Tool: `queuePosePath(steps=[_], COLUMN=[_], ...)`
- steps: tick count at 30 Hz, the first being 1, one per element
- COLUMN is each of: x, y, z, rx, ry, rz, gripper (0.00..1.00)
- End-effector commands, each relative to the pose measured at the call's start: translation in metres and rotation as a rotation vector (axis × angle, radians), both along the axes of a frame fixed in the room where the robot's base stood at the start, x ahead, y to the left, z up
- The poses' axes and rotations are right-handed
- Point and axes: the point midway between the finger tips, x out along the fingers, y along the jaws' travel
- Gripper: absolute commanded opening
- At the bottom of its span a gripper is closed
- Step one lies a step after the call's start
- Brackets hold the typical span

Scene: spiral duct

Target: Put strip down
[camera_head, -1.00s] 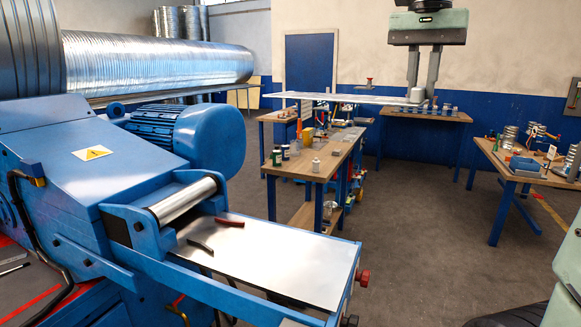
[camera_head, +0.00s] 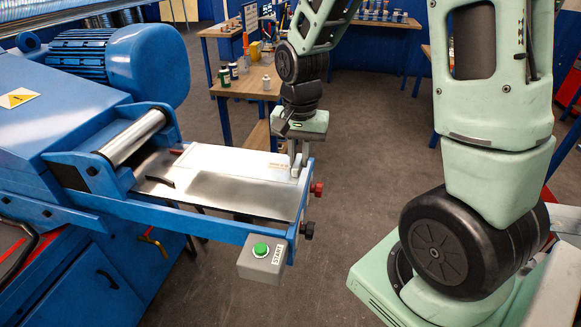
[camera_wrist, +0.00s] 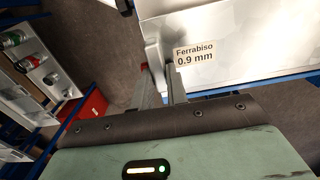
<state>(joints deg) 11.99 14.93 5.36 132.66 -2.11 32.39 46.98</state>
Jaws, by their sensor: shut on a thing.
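The strip (camera_head: 232,160) is a flat, pale metal sheet lying on or just above the feed bed (camera_head: 225,192) of the blue machine; I cannot tell whether it touches. In the wrist view the strip (camera_wrist: 245,25) carries a label reading "Ferrabiso 0.9 mm". My gripper (camera_head: 297,168) is shut on the strip's right end, at the outer end of the bed. In the wrist view the fingers (camera_wrist: 163,72) are at the strip's edge beside the label. The strip's far end lies toward the roller (camera_head: 133,137).
A grey box with a green START button (camera_head: 262,257) hangs at the bed's front corner. Red and black knobs (camera_head: 314,188) stick out at the bed's end. A dark-handled tool (camera_head: 160,181) lies on the bed. A wooden workbench (camera_head: 245,88) with bottles stands behind. Open floor lies right of the bed.

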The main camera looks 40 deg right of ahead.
Motion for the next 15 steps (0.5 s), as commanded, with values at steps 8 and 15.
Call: queuePosePath(steps=[8,15], x=[0.0,0.001], y=[0.0,0.0], z=[-0.033,-0.045], rx=[0.0,0.0], ry=[0.003,-0.003], rz=[0.0,-0.001], gripper=[0.0,0.0])
